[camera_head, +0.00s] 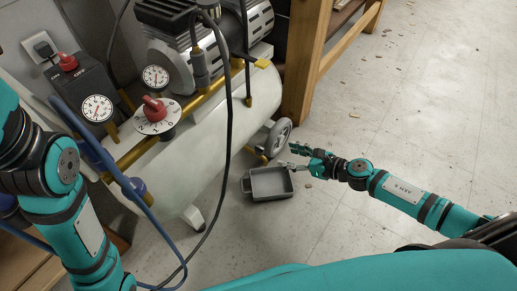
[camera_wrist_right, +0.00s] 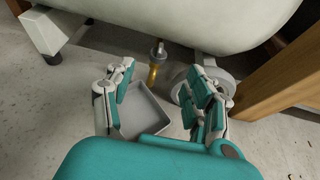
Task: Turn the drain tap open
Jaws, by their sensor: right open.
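The brass drain tap (camera_wrist_right: 153,72) hangs under the cream compressor tank (camera_wrist_right: 190,22) in the right wrist view, with a dark stem above it. In the head view only a small brass part (camera_head: 261,154) shows below the tank's right end. My right gripper (camera_head: 289,156) is open and empty, to the right of this part and above the floor. In the wrist view its fingers (camera_wrist_right: 163,85) are spread, with the tap beyond them, between the fingertips in the picture. No contact with the tap shows. My left arm comes in at the left, but its gripper is out of view.
A grey drip tray (camera_head: 270,183) lies on the floor under the tap area. A wheel (camera_head: 277,138) and a wooden leg (camera_head: 306,70) stand close by. A dark hose (camera_head: 228,105) hangs in front of the tank. The floor to the right is mostly clear, with scattered small debris.

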